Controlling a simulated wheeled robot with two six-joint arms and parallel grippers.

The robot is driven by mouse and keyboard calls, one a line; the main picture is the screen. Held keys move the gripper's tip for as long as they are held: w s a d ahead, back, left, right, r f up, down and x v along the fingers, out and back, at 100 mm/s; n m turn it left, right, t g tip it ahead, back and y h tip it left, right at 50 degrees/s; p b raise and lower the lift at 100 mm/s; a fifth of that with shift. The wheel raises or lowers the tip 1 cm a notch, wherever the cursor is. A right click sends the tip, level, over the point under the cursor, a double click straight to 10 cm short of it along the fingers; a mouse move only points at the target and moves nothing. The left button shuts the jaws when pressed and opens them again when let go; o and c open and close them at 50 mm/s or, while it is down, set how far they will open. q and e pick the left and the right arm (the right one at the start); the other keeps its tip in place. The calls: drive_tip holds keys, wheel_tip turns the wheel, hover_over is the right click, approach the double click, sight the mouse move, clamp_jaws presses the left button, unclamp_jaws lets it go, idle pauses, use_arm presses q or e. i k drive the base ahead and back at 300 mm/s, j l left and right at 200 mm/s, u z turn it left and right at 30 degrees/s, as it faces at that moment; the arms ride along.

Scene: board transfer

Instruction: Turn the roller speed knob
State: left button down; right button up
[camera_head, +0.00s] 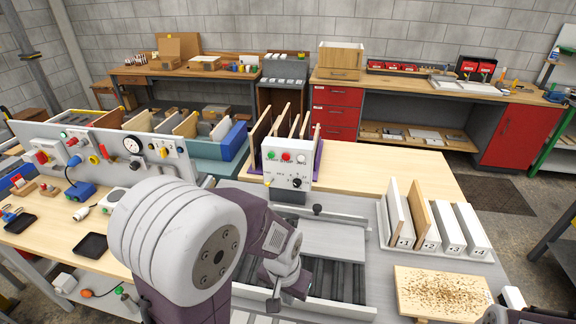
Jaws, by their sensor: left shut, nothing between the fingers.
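A white control box (289,163) stands upright at the back of the roller unit. My left gripper (274,304) is shut and empty. It is over the dark rollers (340,277), below and in front of the box in the picture, and apart from the knob. My left arm hides the left part of the roller unit. My right gripper is not in view.
Boards stand in a purple-based rack (318,158) behind the box. To the right are a white rack of boards (462,257) and a speckled wooden board (440,293). A grey panel (60,140) with gauges and valves stands left. Bare wooden tabletop (385,165) lies behind.

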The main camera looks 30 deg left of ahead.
sight(296, 182)
drive_tip(key=i+j+u, duration=0.85)
drive_tip(key=u, duration=0.2)
drive_tip(key=i, duration=0.1)
